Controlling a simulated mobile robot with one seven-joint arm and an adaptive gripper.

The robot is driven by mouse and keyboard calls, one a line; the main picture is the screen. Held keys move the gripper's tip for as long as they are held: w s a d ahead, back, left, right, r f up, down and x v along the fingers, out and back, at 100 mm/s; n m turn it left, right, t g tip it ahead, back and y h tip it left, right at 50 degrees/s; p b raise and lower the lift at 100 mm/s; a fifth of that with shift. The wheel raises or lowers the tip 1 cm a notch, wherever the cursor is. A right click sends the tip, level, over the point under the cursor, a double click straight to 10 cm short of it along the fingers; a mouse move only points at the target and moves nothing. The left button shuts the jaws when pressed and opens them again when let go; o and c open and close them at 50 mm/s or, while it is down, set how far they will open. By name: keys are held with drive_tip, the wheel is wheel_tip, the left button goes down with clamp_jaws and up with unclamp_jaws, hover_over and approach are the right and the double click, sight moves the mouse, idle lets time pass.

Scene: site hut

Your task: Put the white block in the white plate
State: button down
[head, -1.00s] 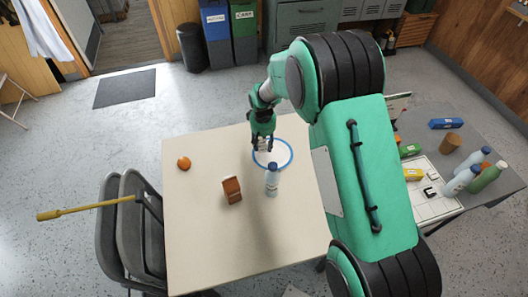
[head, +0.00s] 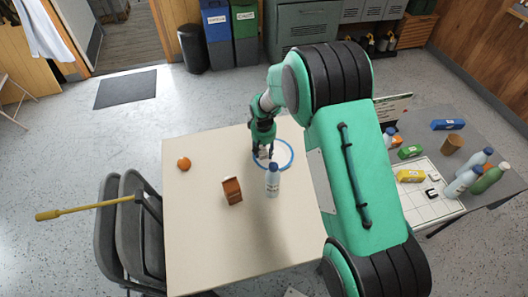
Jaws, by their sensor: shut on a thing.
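The white plate with a blue rim (head: 290,160) lies on the cream table, near its back right. My gripper (head: 264,156) points down over the left part of the plate. It is shut on the white block (head: 263,154), of which only a small part shows between the fingers. I cannot tell whether the block touches the plate.
A pale blue bottle (head: 273,181) stands at the plate's front edge. A brown carton (head: 232,190) and an orange ball (head: 184,163) are on the cream table (head: 205,245). A grey side table at right holds several bottles and boxes. The table's front left is clear.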

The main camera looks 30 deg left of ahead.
sight(264, 152)
drive_tip(key=shift+f, duration=0.1)
drive_tip(key=c, duration=1.1)
unclamp_jaws()
drive_tip(key=r, duration=0.4)
drive_tip(key=r+p, duration=0.1)
drive_tip(key=r, duration=0.3)
drive_tip(key=s+r+p, duration=0.1)
drive_tip(key=r, duration=0.3)
drive_tip(key=shift+d+r, duration=0.1)
drive_tip(key=shift+d, duration=0.1)
